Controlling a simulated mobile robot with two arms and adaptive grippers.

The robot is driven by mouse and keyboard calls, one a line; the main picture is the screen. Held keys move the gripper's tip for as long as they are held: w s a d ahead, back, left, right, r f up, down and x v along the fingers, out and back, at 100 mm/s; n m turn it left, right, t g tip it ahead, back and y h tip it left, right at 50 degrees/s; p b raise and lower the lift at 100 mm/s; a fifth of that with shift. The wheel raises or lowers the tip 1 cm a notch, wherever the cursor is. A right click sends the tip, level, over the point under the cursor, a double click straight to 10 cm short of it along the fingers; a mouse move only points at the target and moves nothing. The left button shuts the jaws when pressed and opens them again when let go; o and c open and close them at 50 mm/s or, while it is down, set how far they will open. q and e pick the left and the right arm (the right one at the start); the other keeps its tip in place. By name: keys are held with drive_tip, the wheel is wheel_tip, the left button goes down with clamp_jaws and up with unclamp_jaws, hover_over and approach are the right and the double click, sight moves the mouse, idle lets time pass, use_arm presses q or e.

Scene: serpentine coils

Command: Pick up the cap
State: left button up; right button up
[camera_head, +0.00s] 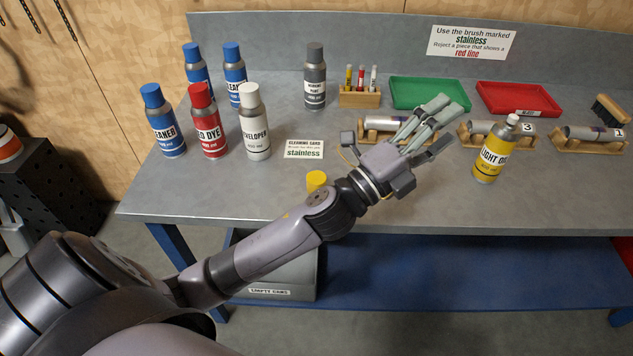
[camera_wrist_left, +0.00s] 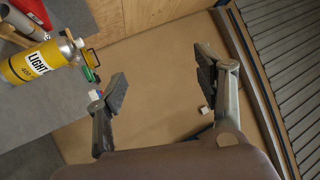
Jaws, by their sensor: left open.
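A yellow cap (camera_head: 316,180) sits on the grey workbench near its front edge, just left of my left wrist. It is partly behind my arm. My left gripper (camera_head: 442,108) is open and empty above the bench, its fingers pointing away to the upper right, well past the cap. In the left wrist view the two fingers are spread with nothing between them (camera_wrist_left: 160,85), and I do not see the cap there. A yellow LIGHT OIL can (camera_head: 493,151) with a bare white nozzle stands upright right of the gripper. It also shows in the left wrist view (camera_wrist_left: 36,62). My right gripper is not in view.
Several spray cans, among them a red one (camera_head: 207,121), stand at the bench's left. A green tray (camera_head: 428,82), a red tray (camera_head: 520,98) and metal pieces on wooden stands (camera_head: 590,141) lie behind and right. The bench front right is clear.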

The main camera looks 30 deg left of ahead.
use_arm(q)
drive_tip(key=s+d+r+m+g+h, duration=0.3)
drive_tip(key=d+m+g+h, duration=0.6)
drive_tip(key=m, duration=0.7)
drive_tip(key=m+g+y, duration=1.1)
drive_tip(key=m+y, duration=0.6)
drive_tip(key=y, duration=0.2)
hover_over(315, 176)
wheel_tip(315, 176, down, 10)
wheel_tip(315, 176, down, 11)
drive_tip(key=p, duration=0.2)
drive_tip(key=shift+s+p, duration=0.1)
drive_tip(key=shift+p, duration=0.25)
wheel_tip(315, 176, down, 5)
drive_tip(key=shift+r+p, duration=0.1)
drive_tip(key=shift+p, duration=1.15)
drive_tip(key=shift+f, duration=0.3)
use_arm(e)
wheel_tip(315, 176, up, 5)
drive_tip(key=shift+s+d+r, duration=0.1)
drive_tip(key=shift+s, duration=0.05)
